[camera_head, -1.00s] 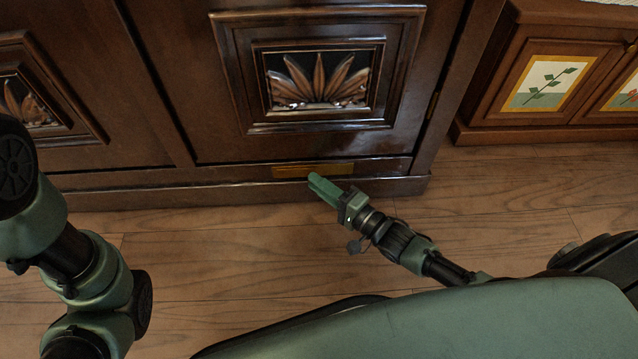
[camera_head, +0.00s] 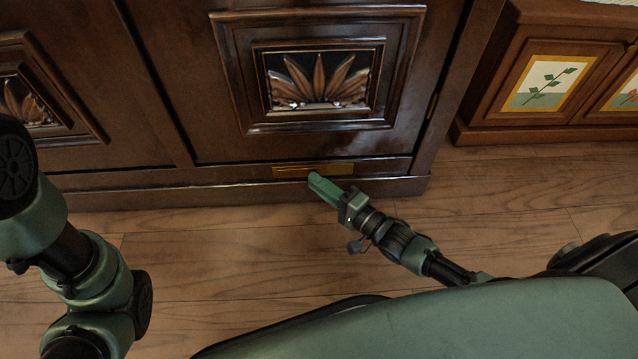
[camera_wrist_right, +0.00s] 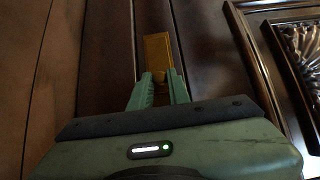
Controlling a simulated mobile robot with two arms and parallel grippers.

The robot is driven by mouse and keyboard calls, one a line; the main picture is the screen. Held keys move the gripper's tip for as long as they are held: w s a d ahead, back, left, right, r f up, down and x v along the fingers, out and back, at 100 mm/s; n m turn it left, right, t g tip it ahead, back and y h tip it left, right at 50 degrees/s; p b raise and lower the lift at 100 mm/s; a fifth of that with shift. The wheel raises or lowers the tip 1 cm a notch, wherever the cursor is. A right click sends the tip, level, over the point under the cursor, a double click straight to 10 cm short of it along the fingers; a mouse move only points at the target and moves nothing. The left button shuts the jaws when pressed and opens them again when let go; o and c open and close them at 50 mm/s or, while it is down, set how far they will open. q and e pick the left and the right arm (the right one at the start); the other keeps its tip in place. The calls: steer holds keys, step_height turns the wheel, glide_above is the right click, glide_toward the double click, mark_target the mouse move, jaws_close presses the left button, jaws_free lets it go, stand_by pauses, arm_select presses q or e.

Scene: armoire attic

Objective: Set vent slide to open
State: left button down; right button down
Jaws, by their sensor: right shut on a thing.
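The vent slide (camera_head: 297,171) is a narrow brass-coloured plate in the dark base rail of the armoire, below the carved door. It also shows in the right wrist view (camera_wrist_right: 157,50), with a small knob (camera_wrist_right: 160,77) near its lower end there. My right gripper (camera_head: 314,178) reaches the right part of the plate from the front right. In the right wrist view the green fingers (camera_wrist_right: 161,79) are on both sides of the knob, shut on it. The fingers partly hide the knob and the plate's near end. My left arm shows at the left, but its gripper is out of view.
The armoire door (camera_head: 225,105) with its raised frame and carved leaf panel stands just above the plate. A cabinet (camera_head: 485,95) with painted panels stands at the right. The wooden floor (camera_head: 240,245) in front is clear.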

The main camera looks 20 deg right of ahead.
steer(key=d, duration=0.2)
steer(key=s+d+p, duration=0.1)
steer(key=d, duration=0.2)
steer(key=s+d, duration=0.1)
steer(key=d, duration=0.2)
steer(key=shift+s+d+f+p, duration=0.1)
steer(key=shift+s+d+p, duration=0.15)
steer(key=shift+p, duration=0.15)
steer(key=c, duration=1.3)
jaws_free()
steer(key=shift+d, duration=0.1)
steer(key=shift+c, duration=0.2)
steer(key=p+v, duration=0.3)
steer(key=v, duration=0.5)
steer(key=shift+p, duration=0.35)
